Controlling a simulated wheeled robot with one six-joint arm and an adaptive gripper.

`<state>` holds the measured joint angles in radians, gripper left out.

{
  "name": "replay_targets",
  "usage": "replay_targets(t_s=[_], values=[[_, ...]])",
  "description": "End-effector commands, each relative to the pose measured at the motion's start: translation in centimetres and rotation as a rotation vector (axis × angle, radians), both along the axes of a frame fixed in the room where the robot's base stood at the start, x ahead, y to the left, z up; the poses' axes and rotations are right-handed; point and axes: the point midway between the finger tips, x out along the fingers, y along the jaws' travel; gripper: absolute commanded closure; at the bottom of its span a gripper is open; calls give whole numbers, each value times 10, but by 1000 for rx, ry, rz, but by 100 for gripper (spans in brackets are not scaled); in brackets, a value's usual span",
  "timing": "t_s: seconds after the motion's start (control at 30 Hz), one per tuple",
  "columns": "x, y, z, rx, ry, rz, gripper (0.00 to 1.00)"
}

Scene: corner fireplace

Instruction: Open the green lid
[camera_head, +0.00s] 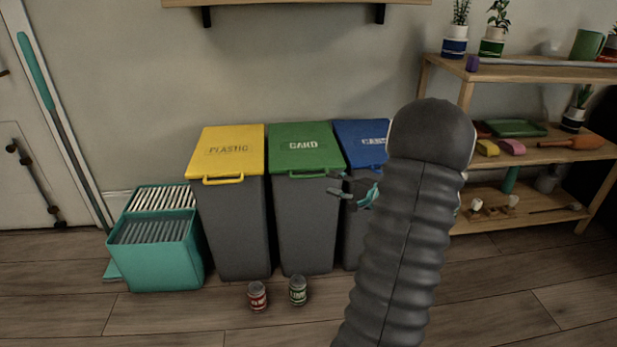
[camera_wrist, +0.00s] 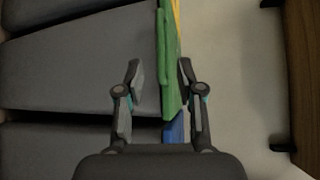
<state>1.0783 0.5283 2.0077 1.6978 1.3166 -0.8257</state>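The green lid (camera_head: 305,147) lies shut on the middle of three grey bins, with a green handle (camera_head: 306,175) along its front edge. My gripper (camera_head: 343,188) is just right of that handle, in front of the blue lid (camera_head: 358,135). The green lid also shows edge-on in the wrist view (camera_wrist: 168,65), between the lines of my two fingers (camera_wrist: 159,66). The fingers are apart and hold nothing; I cannot tell whether one touches the handle. My arm hides part of the blue-lidded bin.
A yellow-lidded bin (camera_head: 228,150) stands left of the green one. A teal crate (camera_head: 155,260) is further left. A red can (camera_head: 257,296) and a green can (camera_head: 297,290) stand on the floor in front. A wooden shelf (camera_head: 540,153) is at right. The front floor is mostly clear.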

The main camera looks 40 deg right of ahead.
Motion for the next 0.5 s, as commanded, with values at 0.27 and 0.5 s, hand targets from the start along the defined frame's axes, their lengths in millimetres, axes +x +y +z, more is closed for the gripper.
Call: replay_targets(t_s=[0.27,0.5], values=[[51,14,-8,1,1,4,63],[83,22,-12,1,2,3,63]])
